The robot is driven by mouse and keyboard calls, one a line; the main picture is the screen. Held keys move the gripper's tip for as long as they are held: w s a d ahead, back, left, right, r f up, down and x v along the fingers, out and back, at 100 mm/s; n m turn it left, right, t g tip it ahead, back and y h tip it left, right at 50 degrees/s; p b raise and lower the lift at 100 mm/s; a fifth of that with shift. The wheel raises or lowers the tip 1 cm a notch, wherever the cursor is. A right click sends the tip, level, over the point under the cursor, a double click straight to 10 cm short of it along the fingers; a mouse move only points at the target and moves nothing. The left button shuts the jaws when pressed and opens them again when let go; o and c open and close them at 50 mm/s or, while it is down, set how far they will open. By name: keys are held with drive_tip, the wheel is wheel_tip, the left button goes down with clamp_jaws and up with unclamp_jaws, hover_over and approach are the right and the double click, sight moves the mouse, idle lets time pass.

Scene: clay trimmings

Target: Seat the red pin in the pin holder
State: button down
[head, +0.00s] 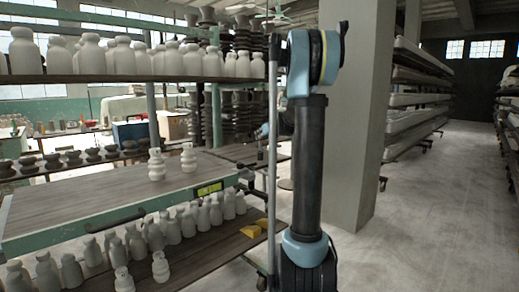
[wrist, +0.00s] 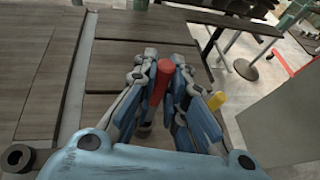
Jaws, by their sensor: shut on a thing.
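In the wrist view my gripper (wrist: 163,68) is shut on the red pin (wrist: 159,84). The pin stands between the two fingers, with its red top showing and its lower part partly hidden by them. A small grey, rounded thing shows below the pin between the fingers; I cannot tell what it is. No pin holder can be made out for certain. A black ring with a hole (wrist: 17,158) shows at the lower left of the wrist view; I cannot tell if it is the holder. In the head view my own arm hides most of the gripper area.
A wooden-topped rack (head: 110,194) holds two pale bottle shapes on top and several below. A yellow thing (wrist: 216,101) shows beside the right finger. A grey pillar (head: 362,110) stands behind my arm. The right floor is clear.

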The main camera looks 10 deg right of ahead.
sight(260, 150)
drive_tip(key=shift+a+f, duration=0.15)
drive_tip(key=shift+f, duration=2.3)
drive_tip(key=c, duration=1.6)
unclamp_jaws()
drive_tip(key=shift+c, duration=0.2)
drive_tip(key=v, duration=1.2)
